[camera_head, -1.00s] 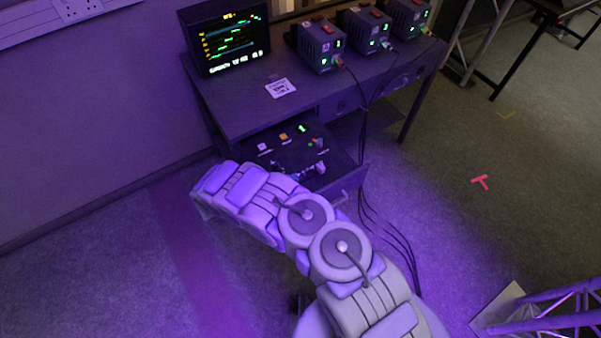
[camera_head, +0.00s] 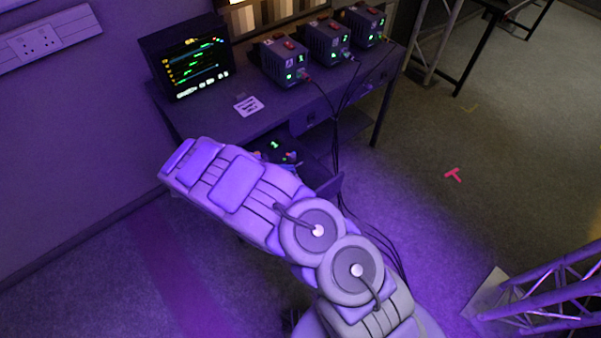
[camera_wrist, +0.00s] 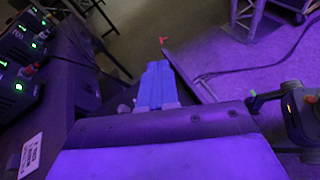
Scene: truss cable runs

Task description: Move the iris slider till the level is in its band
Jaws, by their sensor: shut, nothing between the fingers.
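The control panel (camera_head: 277,148) sits on a lower shelf under the desk top; my arm covers most of it in the head view. A green readout and a few small knobs show on its uncovered part. I cannot make out the iris slider in either view. The monitor (camera_head: 190,62) on the desk shows several coloured bars, too small to read a level or band. My gripper (camera_wrist: 157,66) shows in the wrist view with its blue fingers together and empty, beside the dark desk. Its fingers are hidden in the head view.
Several dark boxes with green lights and red switches, one nearest the monitor (camera_head: 285,60), stand on the desk (camera_head: 225,122). A white card (camera_head: 248,106) lies there. Black cables (camera_head: 338,130) hang off the desk's right side. A truss (camera_head: 555,290) stands at lower right. Floor near the red mark (camera_head: 453,175) is clear.

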